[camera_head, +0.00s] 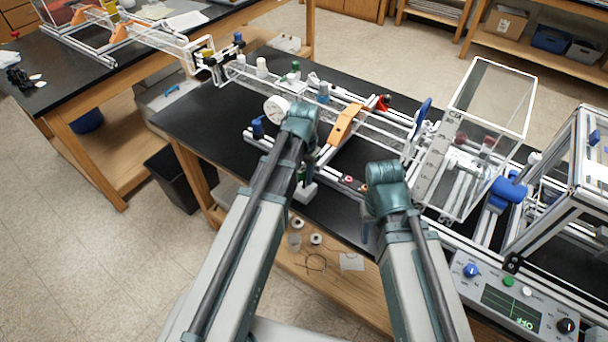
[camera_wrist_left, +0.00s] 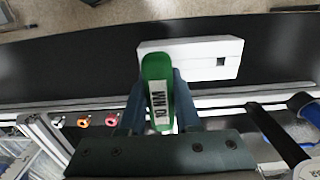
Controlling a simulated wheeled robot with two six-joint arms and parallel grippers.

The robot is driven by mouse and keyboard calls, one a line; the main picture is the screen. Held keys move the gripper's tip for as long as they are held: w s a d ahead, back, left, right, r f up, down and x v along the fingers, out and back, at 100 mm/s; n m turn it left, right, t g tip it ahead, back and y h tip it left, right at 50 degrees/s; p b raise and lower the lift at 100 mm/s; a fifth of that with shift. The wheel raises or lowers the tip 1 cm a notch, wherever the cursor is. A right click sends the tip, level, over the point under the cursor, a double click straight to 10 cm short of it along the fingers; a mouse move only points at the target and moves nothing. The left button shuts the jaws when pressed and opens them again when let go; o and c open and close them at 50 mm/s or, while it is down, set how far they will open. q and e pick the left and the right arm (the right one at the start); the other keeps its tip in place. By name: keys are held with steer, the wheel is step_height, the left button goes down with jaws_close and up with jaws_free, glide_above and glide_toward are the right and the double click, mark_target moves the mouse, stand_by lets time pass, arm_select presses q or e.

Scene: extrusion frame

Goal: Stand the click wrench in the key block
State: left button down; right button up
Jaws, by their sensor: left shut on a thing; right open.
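The click wrench (camera_wrist_left: 157,90) has a green handle with a white label reading "10 NM". My left gripper (camera_wrist_left: 157,100) is shut on it. The white key block (camera_wrist_left: 200,66), with a dark square hole near its right end, lies beyond the fingers in the left wrist view. The wrench covers part of the block's left side, and its lower end is hidden. In the head view the green handle (camera_head: 301,174) shows small beside my left wrist, above the white block (camera_head: 304,193). My right gripper (camera_head: 366,228) is mostly hidden below its wrist, open, over the bench's front edge.
An extrusion frame with an orange bracket (camera_head: 344,124) runs along the black bench behind the block. Small colored rings (camera_wrist_left: 84,121) sit on its front rail. A clear panel box (camera_head: 478,130) and a control box (camera_head: 510,298) stand at the right. Black bench shows left of my left arm.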

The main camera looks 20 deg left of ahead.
arm_select(q)
steer(key=shift+f, duration=0.25)
arm_select(e)
steer(key=shift+f, duration=0.2)
arm_select(q)
steer(key=c, duration=0.5)
jaws_free()
steer(key=shift+r, duration=0.1)
arm_select(e)
step_height(320, 180, up, 14)
steer(key=p, duration=1.4)
arm_select(q)
step_height(320, 180, up, 13)
steer(key=shift+s+d+r+b, duration=0.1)
steer(key=shift+d+r+b, duration=0.05)
steer(key=shift+b, duration=0.25)
arm_select(e)
step_height(320, 180, down, 14)
steer(key=b, duration=1.3)
steer(key=shift+r, duration=0.15)
arm_select(q)
steer(key=shift+y, duration=0.6)
steer(key=s+d+f, duration=0.3)
steer(key=s+f, duration=0.1)
steer(key=s+d+f, duration=0.3)
steer(key=s+f, duration=0.1)
steer(key=s, duration=0.1)
steer(key=s+d+f, duration=0.4)
steer(key=s+f, duration=0.1)
steer(key=shift+d, duration=0.1)
